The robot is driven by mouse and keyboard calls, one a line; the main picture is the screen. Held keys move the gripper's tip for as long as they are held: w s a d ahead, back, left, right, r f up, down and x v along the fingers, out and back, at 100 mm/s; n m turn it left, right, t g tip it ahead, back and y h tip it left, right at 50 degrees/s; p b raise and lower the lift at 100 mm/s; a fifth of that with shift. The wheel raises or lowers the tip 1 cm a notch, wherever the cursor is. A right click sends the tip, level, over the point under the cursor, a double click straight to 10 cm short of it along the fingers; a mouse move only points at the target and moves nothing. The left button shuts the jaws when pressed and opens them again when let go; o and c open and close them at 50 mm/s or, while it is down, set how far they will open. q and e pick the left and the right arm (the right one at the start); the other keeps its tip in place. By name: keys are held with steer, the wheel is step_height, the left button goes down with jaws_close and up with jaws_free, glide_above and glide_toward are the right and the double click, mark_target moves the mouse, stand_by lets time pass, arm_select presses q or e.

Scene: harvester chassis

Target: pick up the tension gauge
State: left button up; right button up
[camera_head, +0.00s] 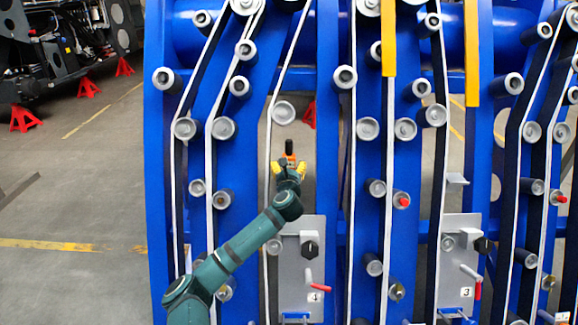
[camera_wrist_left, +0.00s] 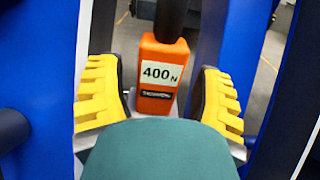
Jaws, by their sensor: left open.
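The tension gauge (camera_wrist_left: 165,90) is an orange block with a white label reading 400 N and a black upper part. In the left wrist view it stands upright between the yellow fingers of my left gripper (camera_wrist_left: 160,98). The gripper is open, and a gap shows on each side of the gauge. My right gripper is not in view.
The blue chassis frame (camera_head: 330,130) carries white-edged belts and several grey rollers (camera_head: 283,112). A grey plate marked 4 (camera_head: 300,270) with a red-handled lever is below my gripper. Yellow bars (camera_head: 388,40) hang at the upper right. Open floor (camera_head: 75,190) lies to the left.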

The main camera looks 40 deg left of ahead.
arm_select(q)
steer(key=shift+x, duration=1.55)
steer(key=c, duration=1.1)
steer(key=shift+r, duration=0.1)
